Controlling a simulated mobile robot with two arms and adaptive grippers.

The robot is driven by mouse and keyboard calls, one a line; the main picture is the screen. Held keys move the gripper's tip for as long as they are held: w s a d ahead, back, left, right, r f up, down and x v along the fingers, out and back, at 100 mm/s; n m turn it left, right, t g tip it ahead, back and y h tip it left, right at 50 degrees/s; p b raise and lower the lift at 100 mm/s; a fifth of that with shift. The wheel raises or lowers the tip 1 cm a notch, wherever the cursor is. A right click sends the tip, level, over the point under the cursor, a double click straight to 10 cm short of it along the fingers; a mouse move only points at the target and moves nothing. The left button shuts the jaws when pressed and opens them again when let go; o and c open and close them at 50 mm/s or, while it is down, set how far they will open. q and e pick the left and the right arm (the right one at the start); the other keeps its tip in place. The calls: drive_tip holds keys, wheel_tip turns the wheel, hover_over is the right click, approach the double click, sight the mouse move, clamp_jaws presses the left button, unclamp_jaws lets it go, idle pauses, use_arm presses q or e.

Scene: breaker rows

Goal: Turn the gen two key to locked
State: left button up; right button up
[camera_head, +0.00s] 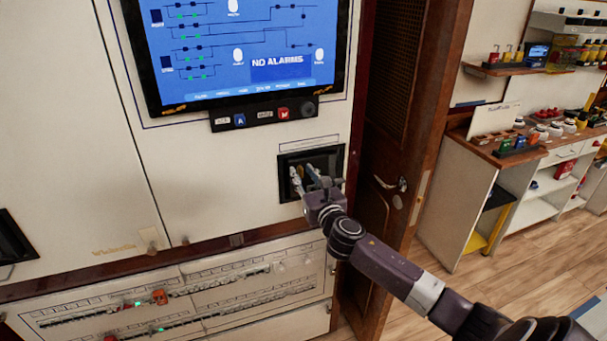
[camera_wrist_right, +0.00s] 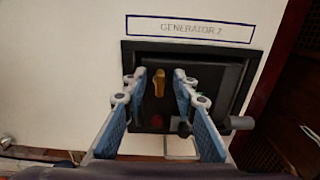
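The generator 2 panel (camera_wrist_right: 228,62) is a recessed black box under a white label reading GENERATOR 2 (camera_wrist_right: 190,28); in the head view the box (camera_head: 338,152) sits below the screen. A brass-coloured key (camera_wrist_right: 160,83) stands roughly upright in its upper part. My right gripper (camera_wrist_right: 160,74) is open, one blue-grey finger on each side of the key, with visible gaps and no clear contact. In the head view my right gripper (camera_head: 303,173) reaches into the recess, and the key is hidden or too small there. My left gripper is not in view.
A red button (camera_wrist_right: 157,121) lies below the key. A grey knob or handle (camera_wrist_right: 240,122) sticks out at the panel's right. The screen (camera_head: 240,45) above reads NO ALARMS. A wooden door (camera_head: 390,150) stands close right; breaker rows (camera_head: 170,305) are below.

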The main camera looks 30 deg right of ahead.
clamp_jaws()
drive_tip(key=shift+m, duration=0.4)
drive_tip(key=m, duration=0.6)
drive_tip(key=shift+s+d+f+m+b, duration=0.1)
drive_tip(key=shift+d+f+m+b, duration=0.05)
drive_tip(key=shift+d+m+b, duration=0.2)
drive_tip(key=m, duration=0.5)
drive_tip(key=shift+f+m, duration=0.1)
drive_tip(key=shift+m, duration=0.15)
drive_tip(key=m, duration=0.4)
drive_tip(key=shift+d+f+m+b, duration=0.1)
drive_tip(key=shift+f+m+b, duration=0.1)
drive_tip(key=shift+m+b, duration=0.2)
